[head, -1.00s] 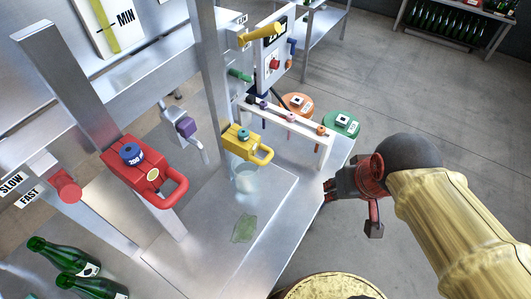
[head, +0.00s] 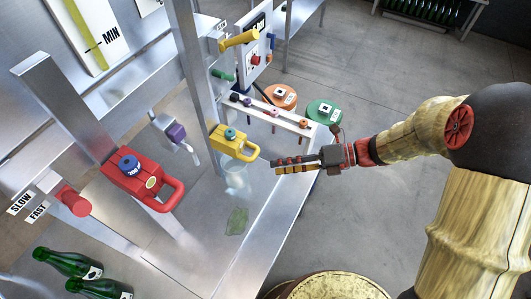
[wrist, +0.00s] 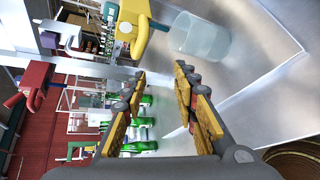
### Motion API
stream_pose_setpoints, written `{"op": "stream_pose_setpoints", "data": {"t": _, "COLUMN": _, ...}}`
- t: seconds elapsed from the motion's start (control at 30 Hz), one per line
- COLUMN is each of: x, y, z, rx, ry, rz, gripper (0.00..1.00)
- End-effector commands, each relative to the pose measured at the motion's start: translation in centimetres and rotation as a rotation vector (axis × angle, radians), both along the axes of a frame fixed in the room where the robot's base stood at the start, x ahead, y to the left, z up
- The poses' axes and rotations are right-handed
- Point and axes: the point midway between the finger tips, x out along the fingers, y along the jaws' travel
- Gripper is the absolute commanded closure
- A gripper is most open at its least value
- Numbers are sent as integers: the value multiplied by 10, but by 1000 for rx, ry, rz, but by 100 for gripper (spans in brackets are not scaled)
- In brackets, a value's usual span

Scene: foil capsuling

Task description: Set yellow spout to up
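A yellow block with a blue knob and a loop-shaped end (head: 232,142) is mounted above the steel bench, left of my gripper in the head view. A yellow block also shows at the top of the wrist view (wrist: 134,22), above and left of my fingertips. A separate yellow cylinder (head: 240,40) sticks out higher up near the panel. I cannot tell from the frames which one is called the spout. My gripper (head: 274,166) points left, just right of the loop in the picture, apart from it. In the wrist view its fingers (wrist: 160,72) are spread with nothing between them.
A clear glass vessel (wrist: 203,38) stands below the yellow block. A red block with a loop (head: 140,182) is further left. A white rack with coloured knobs (head: 270,114) stands behind my gripper. Green bottles (head: 70,262) lie lower left. Open floor is at right.

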Motion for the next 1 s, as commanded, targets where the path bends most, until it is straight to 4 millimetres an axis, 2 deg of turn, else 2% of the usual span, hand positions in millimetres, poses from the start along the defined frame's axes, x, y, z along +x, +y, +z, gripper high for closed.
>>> {"op": "stream_pose_setpoints", "data": {"t": 0.03, "x": 10, "y": 3, "z": 11, "rx": 30, "ry": 80, "rz": -51, "gripper": 71}}
{"op": "stream_pose_setpoints", "data": {"t": 0.1, "x": 16, "y": 5, "z": 23, "rx": 66, "ry": 195, "rz": -103, "gripper": 71}}
{"op": "stream_pose_setpoints", "data": {"t": 0.3, "x": 17, "y": 7, "z": 32, "rx": 93, "ry": 402, "rz": -157, "gripper": 71}}
{"op": "stream_pose_setpoints", "data": {"t": 0.47, "x": 16, "y": 15, "z": 30, "rx": 90, "ry": 435, "rz": -163, "gripper": 71}}
{"op": "stream_pose_setpoints", "data": {"t": 0.8, "x": 14, "y": 64, "z": 18, "rx": 88, "ry": 432, "rz": -160, "gripper": 71}}
{"op": "stream_pose_setpoints", "data": {"t": 1.0, "x": 15, "y": 81, "z": 15, "rx": 89, "ry": 432, "rz": -163, "gripper": 71}}
